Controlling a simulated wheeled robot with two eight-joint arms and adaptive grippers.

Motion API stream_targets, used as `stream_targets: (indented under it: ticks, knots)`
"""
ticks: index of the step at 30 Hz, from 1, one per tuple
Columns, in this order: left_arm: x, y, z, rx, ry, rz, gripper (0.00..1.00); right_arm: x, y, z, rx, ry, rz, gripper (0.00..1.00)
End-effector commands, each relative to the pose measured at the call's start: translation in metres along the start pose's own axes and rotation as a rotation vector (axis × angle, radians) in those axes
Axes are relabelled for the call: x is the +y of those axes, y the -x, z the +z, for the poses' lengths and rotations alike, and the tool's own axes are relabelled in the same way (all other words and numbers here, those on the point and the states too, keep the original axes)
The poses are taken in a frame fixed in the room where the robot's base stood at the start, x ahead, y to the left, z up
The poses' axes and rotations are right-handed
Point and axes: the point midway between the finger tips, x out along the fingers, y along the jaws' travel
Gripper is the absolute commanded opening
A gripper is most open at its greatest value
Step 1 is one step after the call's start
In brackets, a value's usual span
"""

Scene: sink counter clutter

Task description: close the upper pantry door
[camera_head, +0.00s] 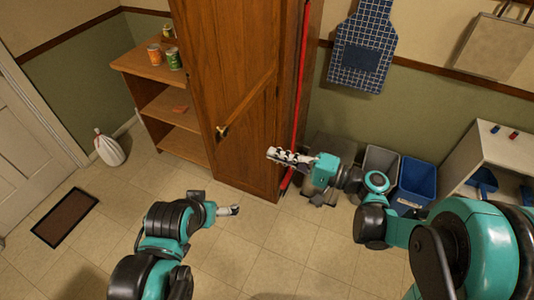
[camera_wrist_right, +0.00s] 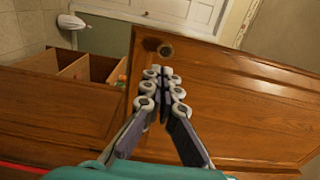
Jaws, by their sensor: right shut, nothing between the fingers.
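The pantry is a tall brown wooden cabinet in the middle of the head view. Its upper door (camera_head: 225,60) carries a brass knob (camera_head: 222,131) near its lower left corner. The door's bottom edge runs slantwise above the lower front, so it looks ajar, but I cannot tell how far.
A red pole (camera_head: 300,70) stands along the pantry's right side. An open shelf (camera_head: 150,68) with cans is on the left. A grey bin (camera_head: 380,161) and a blue bin (camera_head: 417,178) stand right of my right gripper. The tiled floor in front is mostly clear.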

Motion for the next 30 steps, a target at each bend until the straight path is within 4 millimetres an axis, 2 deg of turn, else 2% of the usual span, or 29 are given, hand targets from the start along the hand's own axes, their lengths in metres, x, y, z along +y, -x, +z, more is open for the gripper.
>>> stream_targets:
  ticks: [9,15,21,30]
  knots:
    - [0.0,-0.005,0.004,0.0,0.0,0.0,1.0,0.001,-0.068,0.002,-0.006,0.0,0.002,0.0]
    - [0.0,-0.008,0.006,0.0,0.0,0.0,1.0,0.001,-0.103,0.002,-0.004,0.001,0.002,0.0]
    - [0.0,-0.01,0.007,0.0,0.0,0.0,1.0,0.001,-0.122,0.001,-0.001,0.001,0.003,0.0]
    - [0.0,-0.01,0.007,0.0,0.0,0.0,1.0,0.0,-0.125,0.0,0.0,0.001,0.003,0.0]
